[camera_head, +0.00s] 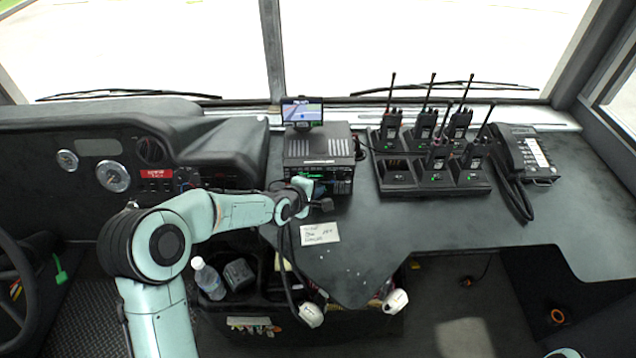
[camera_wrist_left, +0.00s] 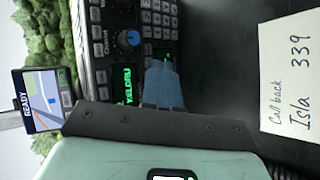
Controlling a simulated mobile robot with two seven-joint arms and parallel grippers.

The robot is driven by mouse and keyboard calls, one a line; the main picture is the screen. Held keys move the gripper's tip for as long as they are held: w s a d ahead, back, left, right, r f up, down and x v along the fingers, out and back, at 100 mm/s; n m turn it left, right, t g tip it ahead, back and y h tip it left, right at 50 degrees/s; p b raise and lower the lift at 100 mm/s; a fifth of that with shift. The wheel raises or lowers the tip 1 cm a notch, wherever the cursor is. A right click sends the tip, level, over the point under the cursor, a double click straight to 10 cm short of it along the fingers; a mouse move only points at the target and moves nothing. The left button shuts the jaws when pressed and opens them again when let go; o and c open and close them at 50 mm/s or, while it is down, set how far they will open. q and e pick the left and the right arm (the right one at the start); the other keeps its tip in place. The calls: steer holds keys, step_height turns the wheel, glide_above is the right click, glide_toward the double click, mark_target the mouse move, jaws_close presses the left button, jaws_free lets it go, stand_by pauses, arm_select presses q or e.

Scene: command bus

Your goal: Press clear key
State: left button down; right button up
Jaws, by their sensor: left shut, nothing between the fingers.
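The black radio unit (camera_head: 318,160) stands on the dashboard; its front panel (camera_wrist_left: 125,50) shows turned sideways in the wrist view, with several small keys, a blue-capped knob (camera_wrist_left: 129,39) and a green lit display (camera_wrist_left: 126,88). I cannot read which key is the clear key. My left gripper (camera_head: 322,190) is in front of the lower right part of the radio's face. In the wrist view its blue fingertips (camera_wrist_left: 161,68) are together, empty, and overlap the panel beside the display. Whether they touch it I cannot tell. My right gripper is not in view.
A handwritten note (camera_head: 320,232) lies on the counter below. Several handheld radios stand in a charger (camera_head: 397,176) to the right, beside a corded desk phone (camera_head: 530,155).

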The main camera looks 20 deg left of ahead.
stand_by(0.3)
arm_select(q)
steer(key=shift+s+d+b, duration=0.25)
steer(key=shift+s+b, duration=0.25)
steer(key=shift+s, duration=0.1)
steer(key=shift+s+d+b, duration=0.2)
steer(key=shift+s+b, duration=0.1)
steer(key=shift+s, duration=0.05)
steer(key=shift+s+d+b, duration=0.3)
steer(key=shift+s, duration=0.35)
steer(key=shift+s+d+b, duration=0.3)
steer(key=shift+s, duration=0.3)
steer(key=shift+s+d+b, duration=0.3)
steer(key=shift+s, duration=0.35)
steer(key=shift+r, duration=0.1)
